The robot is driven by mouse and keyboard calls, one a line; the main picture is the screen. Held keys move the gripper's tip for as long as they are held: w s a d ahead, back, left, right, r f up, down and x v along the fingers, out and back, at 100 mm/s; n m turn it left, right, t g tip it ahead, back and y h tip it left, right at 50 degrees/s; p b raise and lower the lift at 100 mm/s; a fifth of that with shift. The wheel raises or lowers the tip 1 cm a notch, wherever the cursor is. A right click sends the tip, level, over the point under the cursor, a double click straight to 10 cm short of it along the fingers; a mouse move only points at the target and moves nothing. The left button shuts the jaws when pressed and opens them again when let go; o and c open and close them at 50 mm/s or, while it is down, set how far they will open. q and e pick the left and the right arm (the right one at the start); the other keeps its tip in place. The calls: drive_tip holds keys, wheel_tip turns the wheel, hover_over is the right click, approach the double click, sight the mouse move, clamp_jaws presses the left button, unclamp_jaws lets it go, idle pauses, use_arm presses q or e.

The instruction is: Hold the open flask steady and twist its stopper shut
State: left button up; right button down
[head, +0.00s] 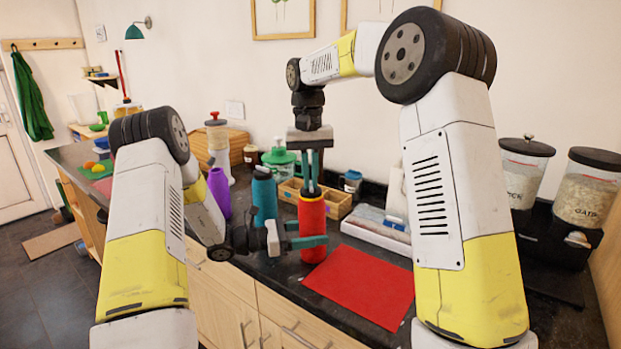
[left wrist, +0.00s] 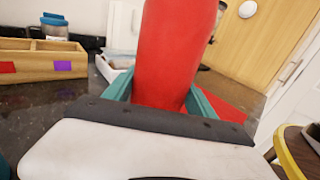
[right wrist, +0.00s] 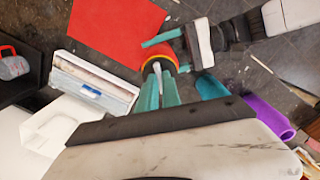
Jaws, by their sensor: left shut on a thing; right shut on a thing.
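The red flask (head: 312,215) stands upright on the dark counter beside the red mat (head: 362,288). My left gripper (head: 308,242) is shut around the flask's body from the side, low down. In the left wrist view the flask (left wrist: 175,50) rises between the two teal fingers (left wrist: 160,100). My right gripper (head: 312,172) points straight down above the flask's mouth and is shut on the stopper, which is mostly hidden between its fingers. I cannot tell how deep the stopper sits.
A teal flask (head: 264,197) and a purple flask (head: 219,192) stand left of the red one. A pale boxed tray (head: 375,232) lies right; cereal dispensers (head: 522,172) stand farther right.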

drive_tip(key=n, duration=0.5)
drive_tip(key=shift+n, duration=2.5)
drive_tip(key=c, duration=1.5)
unclamp_jaws()
drive_tip(key=shift+c, duration=0.2)
wheel_tip(320, 180, up, 12)
drive_tip(key=shift+w+a, duration=0.15)
drive_tip(key=shift+a, duration=0.05)
